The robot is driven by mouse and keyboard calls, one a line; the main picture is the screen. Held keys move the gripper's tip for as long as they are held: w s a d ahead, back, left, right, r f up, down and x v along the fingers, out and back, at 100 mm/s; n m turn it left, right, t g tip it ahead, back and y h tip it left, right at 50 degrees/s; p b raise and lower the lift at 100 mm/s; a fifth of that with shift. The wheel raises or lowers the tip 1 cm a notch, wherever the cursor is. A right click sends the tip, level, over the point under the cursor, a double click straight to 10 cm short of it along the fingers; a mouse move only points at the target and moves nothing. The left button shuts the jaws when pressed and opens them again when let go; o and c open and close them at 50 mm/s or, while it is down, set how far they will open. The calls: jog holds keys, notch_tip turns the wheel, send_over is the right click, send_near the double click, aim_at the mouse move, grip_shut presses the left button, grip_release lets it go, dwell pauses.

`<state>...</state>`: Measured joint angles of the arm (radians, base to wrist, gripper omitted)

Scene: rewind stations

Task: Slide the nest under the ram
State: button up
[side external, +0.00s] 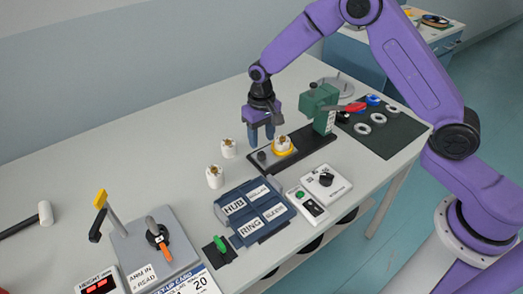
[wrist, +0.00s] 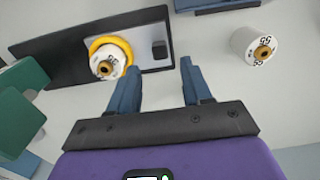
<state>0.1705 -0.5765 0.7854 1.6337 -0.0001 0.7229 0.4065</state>
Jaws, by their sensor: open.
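The nest is a yellow ring (side external: 283,152) on a pale slide plate in the black press base (side external: 312,143). It holds a white part with a brass centre (side external: 283,142). A dark knob (side external: 261,156) stands on the plate's left end. The green press (side external: 322,107) with the ram stands at the base's right end; the nest is outside it, to its left. My gripper (side external: 262,138) is open and empty, fingers down, close to the knob. In the wrist view the nest (wrist: 98,43) is left of the fingers; the knob (wrist: 158,48) shows just beyond the fingertips.
Blue labelled bins (side external: 255,212) and a white control box (side external: 325,182) are in front. A dark mat (side external: 385,127) with several rings lies right.

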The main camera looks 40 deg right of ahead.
aim_at(262, 153)
notch_tip(262, 153, down, 6)
dwell(0.4)
grip_shut()
